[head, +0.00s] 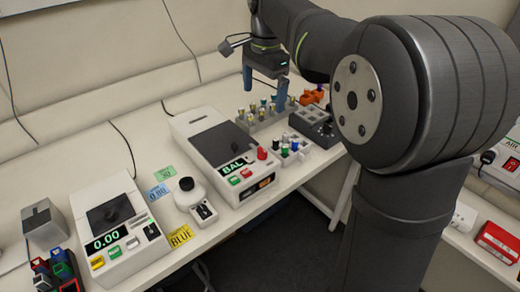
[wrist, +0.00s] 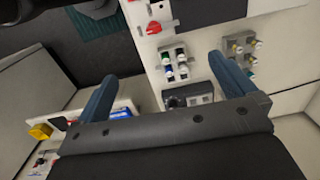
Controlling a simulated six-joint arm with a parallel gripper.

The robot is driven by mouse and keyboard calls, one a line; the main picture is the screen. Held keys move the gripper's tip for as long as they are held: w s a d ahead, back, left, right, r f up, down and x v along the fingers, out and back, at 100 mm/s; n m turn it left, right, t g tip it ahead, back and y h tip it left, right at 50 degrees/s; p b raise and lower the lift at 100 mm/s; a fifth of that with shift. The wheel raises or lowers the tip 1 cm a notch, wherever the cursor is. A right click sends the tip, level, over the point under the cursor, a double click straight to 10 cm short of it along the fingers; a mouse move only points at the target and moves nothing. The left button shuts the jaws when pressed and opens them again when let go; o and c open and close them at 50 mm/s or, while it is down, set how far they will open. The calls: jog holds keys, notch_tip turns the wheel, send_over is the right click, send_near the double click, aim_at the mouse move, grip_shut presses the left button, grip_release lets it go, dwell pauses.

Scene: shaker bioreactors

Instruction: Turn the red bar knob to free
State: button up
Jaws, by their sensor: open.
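The red bar knob (head: 262,154) sits on the front right corner of the white BAL shaker unit (head: 187,118). It also shows in the wrist view as a red knob (wrist: 154,28) on a white panel, near the top middle. Its markings are too small to read. My gripper (head: 264,92) is open and empty, with its two blue fingers apart, above the back of the table. In the wrist view the gripper (wrist: 171,68) spreads its fingers wide, and the knob lies beyond the tips, apart from both.
A vial rack (head: 290,157) with coloured caps stands right of the knob. A longer rack (head: 266,122), a dark grey block (head: 312,126) and orange parts (head: 311,97) stand behind. A second shaker reading 0.00 (head: 110,222) is at left.

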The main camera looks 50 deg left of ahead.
jog(key=shift+r, duration=0.5)
